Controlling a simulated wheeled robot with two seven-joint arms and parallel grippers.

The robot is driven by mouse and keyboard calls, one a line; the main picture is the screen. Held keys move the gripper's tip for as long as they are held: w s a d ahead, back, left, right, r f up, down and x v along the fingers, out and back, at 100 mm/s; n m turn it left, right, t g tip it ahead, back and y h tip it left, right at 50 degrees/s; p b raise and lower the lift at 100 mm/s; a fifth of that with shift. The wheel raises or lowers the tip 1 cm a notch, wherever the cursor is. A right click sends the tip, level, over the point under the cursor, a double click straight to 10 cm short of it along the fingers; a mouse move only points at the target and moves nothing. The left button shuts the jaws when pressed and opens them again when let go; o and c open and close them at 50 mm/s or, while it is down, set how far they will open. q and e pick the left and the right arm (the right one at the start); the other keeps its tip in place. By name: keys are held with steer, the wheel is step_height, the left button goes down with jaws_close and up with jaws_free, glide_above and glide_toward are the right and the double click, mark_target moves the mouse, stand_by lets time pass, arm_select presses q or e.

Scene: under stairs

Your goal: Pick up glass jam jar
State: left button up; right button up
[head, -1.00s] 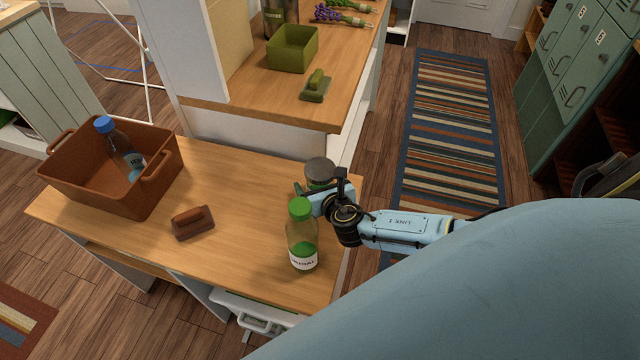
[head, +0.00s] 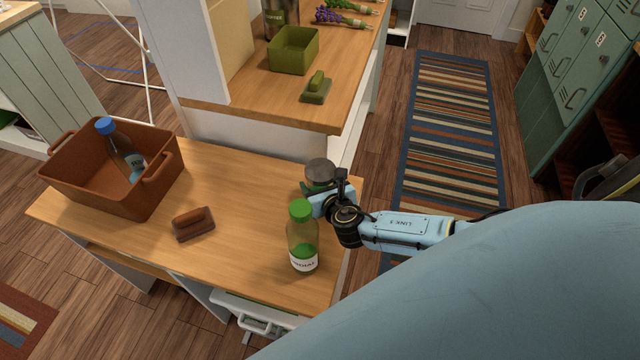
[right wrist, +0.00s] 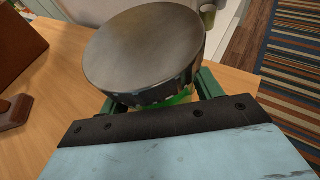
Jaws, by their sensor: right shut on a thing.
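The glass jam jar (head: 319,174) has a dark grey metal lid and stands near the right end of the wooden counter (head: 250,190). In the right wrist view its round lid (right wrist: 145,50) fills the upper middle, and only a little of the glass shows below it. My right gripper (head: 318,190) reaches in from the right and is shut on the jar, with green fingers (right wrist: 160,95) on both sides just under the lid. Whether the jar's base touches the counter cannot be told. My left gripper is not in view.
A green-capped bottle (head: 302,245) stands close in front of my right gripper. A brown brush-like block (head: 193,224) lies left of it. A brown basket (head: 82,187) holding a blue-capped bottle (head: 120,150) is at the far left. A green bin (head: 293,52) stands on the rear counter.

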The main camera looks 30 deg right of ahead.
mark_target(324, 175)
steer(key=shift+r+p, duration=1.1)
steer(key=shift+r, duration=1.65)
steer(key=shift+r+p, duration=0.65)
steer(key=shift+r, duration=1.5)
steer(key=o, duration=0.5)
steer(key=c, duration=0.9)
steer(key=shift+o, duration=0.2)
steer(key=shift+r, duration=0.1)
